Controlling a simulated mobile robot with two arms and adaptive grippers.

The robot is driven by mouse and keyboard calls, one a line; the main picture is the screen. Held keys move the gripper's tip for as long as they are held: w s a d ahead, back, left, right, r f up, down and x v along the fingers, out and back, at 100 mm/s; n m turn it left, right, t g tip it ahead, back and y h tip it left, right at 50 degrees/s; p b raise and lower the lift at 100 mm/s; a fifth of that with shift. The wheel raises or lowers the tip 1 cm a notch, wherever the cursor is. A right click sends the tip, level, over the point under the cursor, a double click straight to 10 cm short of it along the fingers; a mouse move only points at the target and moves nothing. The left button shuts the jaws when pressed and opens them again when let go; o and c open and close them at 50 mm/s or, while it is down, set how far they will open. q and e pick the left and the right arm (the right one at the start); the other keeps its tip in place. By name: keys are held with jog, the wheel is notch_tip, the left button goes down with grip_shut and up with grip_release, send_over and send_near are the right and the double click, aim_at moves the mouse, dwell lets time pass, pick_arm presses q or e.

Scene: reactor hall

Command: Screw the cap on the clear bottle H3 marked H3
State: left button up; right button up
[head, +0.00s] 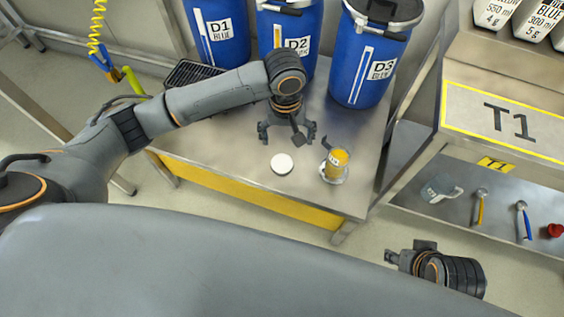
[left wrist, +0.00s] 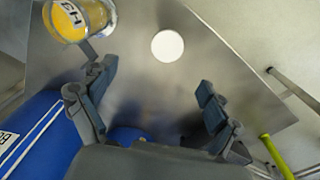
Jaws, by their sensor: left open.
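The clear bottle H3 (head: 337,163) stands on the steel table with yellow contents and no cap visible on it. Its H3 label reads in the left wrist view (left wrist: 78,20). A white round cap (head: 281,164) lies flat on the table, left of the bottle and apart from it; it also shows in the left wrist view (left wrist: 167,46). My left gripper (head: 287,137) is open and empty, behind the cap in the head view, with its fingers spread. My right gripper (head: 393,257) is off the table at lower right; its finger opening is unclear.
The steel table (head: 230,150) has blue drums D1 (head: 217,30), D2 (head: 290,40) and D3 (head: 370,60) at its back. A dark rack (head: 190,73) lies at back left. Right of it stands the T1 bench (head: 500,125), with tools and a red item (head: 555,231) on its lower shelf.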

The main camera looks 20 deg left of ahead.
pick_arm(q)
jog(key=shift+w+a+r+n, duration=0.35)
jog(key=shift+w+a+n, duration=0.05)
jog(key=shift+a, duration=0.25)
jog(key=b, duration=0.2)
send_over(283, 162)
notch_tip(283, 162, down, 6)
jog(key=shift+f, duration=0.25)
jog(key=shift+f+b, duration=0.45)
jog(key=shift+f, duration=0.65)
pick_arm(e)
jog(key=shift+w+a+f+t, duration=0.1)
jog(key=shift+w+a+t, duration=0.3)
jog(key=shift+w, duration=0.5)
jog(key=shift+w+a+f+t, duration=0.1)
jog(key=shift+w+a+t, duration=0.05)
jog(key=shift+w+t, duration=0.6)
jog(key=shift+w+y, duration=0.2)
jog(key=shift+y, duration=0.1)
